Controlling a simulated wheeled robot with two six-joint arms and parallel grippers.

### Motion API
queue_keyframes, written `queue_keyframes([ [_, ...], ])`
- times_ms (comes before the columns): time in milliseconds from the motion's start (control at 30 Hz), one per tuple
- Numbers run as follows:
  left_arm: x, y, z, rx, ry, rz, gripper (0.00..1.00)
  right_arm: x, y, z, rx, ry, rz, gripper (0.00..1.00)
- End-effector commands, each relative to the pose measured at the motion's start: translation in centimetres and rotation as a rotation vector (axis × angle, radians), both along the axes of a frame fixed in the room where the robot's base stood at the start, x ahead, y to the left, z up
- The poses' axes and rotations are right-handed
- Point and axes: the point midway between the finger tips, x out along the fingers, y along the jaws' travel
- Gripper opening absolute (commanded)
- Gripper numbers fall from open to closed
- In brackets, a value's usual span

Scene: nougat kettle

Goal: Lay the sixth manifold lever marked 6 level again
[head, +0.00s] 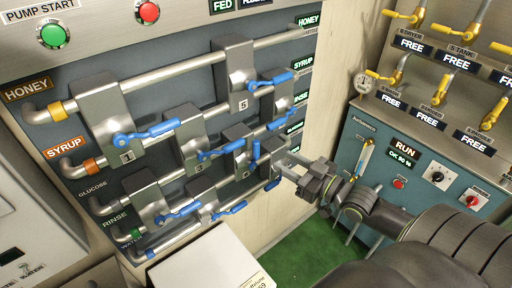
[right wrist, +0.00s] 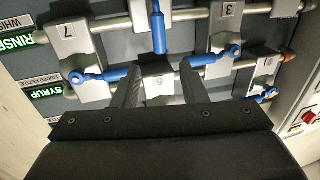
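A blue lever (head: 255,150) stands upright, across the pipes, while the other blue levers nearby lie closer to level. It also shows in the right wrist view (right wrist: 158,28), upright at top centre. Its grey block (head: 237,138) carries a number too small to read surely; I take it for the 6. My right gripper (head: 289,166) is just right of this lever, facing the panel. In the right wrist view its two fingers (right wrist: 160,74) are apart with nothing held, and the lever is beyond them. My left gripper is not in view.
Neighbouring blue levers (head: 270,83) (right wrist: 100,75) sit close on both sides, with grey pipes between the blocks. A pale box (head: 210,262) stands below the panel. A teal cabinet (head: 355,150) with a RUN sign stands at right. Green floor (head: 315,232) is clear.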

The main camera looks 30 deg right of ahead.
Motion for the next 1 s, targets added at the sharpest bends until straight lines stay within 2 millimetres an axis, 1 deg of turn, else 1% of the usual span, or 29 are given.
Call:
queue_keyframes([
  [33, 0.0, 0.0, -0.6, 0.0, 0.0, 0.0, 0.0, 0.9, 0.2, -0.2, 0.001, -0.005, 0.0, 0.39],
  [333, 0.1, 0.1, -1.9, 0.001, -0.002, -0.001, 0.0, 5.3, 1.5, -0.1, 0.003, -0.004, 0.001, 0.39],
  [600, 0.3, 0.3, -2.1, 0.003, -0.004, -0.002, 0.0, 8.9, 2.5, 0.0, 0.002, -0.001, -0.002, 0.39],
  [800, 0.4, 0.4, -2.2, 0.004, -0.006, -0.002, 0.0, 10.3, 2.9, 0.0, 0.002, 0.0, -0.001, 0.39],
  [1000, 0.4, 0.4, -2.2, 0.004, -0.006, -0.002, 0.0, 10.5, 3.0, 0.0, 0.0, 0.001, 0.0, 0.39],
])
